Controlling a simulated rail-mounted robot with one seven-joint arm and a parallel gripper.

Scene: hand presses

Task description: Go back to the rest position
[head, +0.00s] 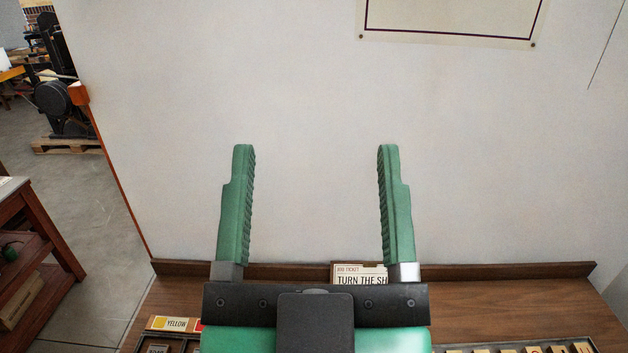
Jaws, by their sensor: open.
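My gripper (316,172) is in the middle of the head view, raised in front of the pale wall. Its two green ridged fingers stand wide apart with nothing between them. The dark gripper body and the green link below it cover part of the wooden bench (480,292) behind.
A job ticket (359,274) stands at the bench's back ledge, partly hidden by my gripper. A brown wooden table (40,265) stands left; open floor lies between.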

